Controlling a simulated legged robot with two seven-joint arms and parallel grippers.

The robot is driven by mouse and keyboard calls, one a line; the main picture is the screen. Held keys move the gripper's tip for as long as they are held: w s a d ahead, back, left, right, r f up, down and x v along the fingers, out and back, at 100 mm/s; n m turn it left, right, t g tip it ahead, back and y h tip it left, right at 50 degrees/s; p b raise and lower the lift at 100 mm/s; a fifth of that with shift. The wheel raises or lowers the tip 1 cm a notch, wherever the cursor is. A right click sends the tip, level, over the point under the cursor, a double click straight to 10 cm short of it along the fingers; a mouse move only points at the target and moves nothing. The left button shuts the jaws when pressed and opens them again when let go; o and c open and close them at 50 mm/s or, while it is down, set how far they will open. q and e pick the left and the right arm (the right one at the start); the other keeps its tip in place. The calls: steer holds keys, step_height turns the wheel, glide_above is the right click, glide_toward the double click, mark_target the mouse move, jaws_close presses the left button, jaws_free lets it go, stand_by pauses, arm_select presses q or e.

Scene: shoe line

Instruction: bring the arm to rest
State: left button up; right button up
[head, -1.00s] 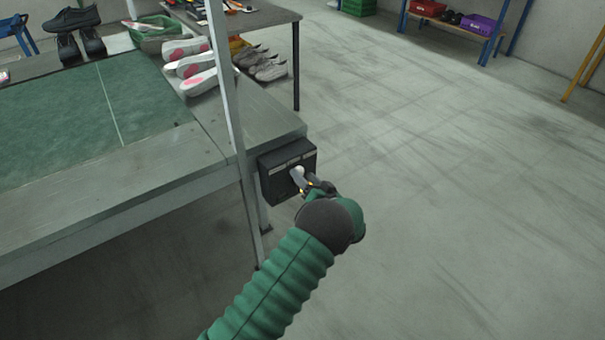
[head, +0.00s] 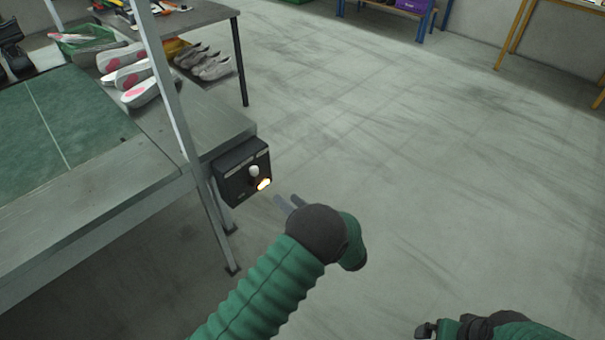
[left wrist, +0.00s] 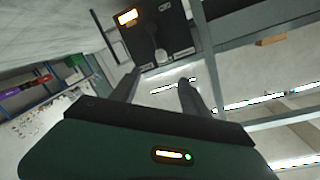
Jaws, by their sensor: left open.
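My left gripper (head: 288,203) is open and empty. It is just right of a black control box (head: 232,187) on the corner of the workbench, apart from it. The box carries a white knob (head: 254,171) and a lit orange lamp (head: 264,184). In the left wrist view the two fingers (left wrist: 158,86) point toward the box (left wrist: 158,35), with a gap between, and the lamp (left wrist: 127,17) glows there too. My right gripper (head: 428,331) shows partly at the bottom edge; its jaws are too small and cut off to read.
The workbench (head: 120,190) with a green mat (head: 75,110) and a grey upright post (head: 170,85) stands at the left. Shoes with pink soles (head: 140,92) lie on it. Grey shoes (head: 212,68) sit on a low shelf behind.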

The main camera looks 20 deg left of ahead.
arm_select(q)
steer(key=w+d+r+m+t+h, duration=0.2)
steer(key=w+d+r+t+h, duration=0.1)
steer(key=w+h, duration=0.25)
steer(key=s+d+r+m+g+h, duration=0.1)
steer(key=s+d+m+h, duration=0.1)
steer(key=s+d+h, duration=0.5)
steer(key=s+a+f+g+h, duration=0.1)
steer(key=s+g, duration=0.1)
steer(key=s, duration=0.5)
steer(key=s+a+m+g+h, duration=0.1)
steer(key=s+a+g, duration=0.15)
steer(key=s, duration=0.55)
steer(key=s+f+g+h, duration=0.1)
steer(key=s+g, duration=0.2)
steer(key=s, duration=0.4)
steer(key=w+p+v, duration=0.2)
steer(key=p+v, duration=0.8)
steer(key=p, duration=0.1)
steer(key=w+d+r+p+v, duration=0.1)
steer(key=w+p+v, duration=0.1)
steer(key=p+v, duration=0.9)
steer(key=shift+a+r, duration=0.2)
steer(key=shift+r, duration=0.1)
steer(key=shift+y, duration=0.25)
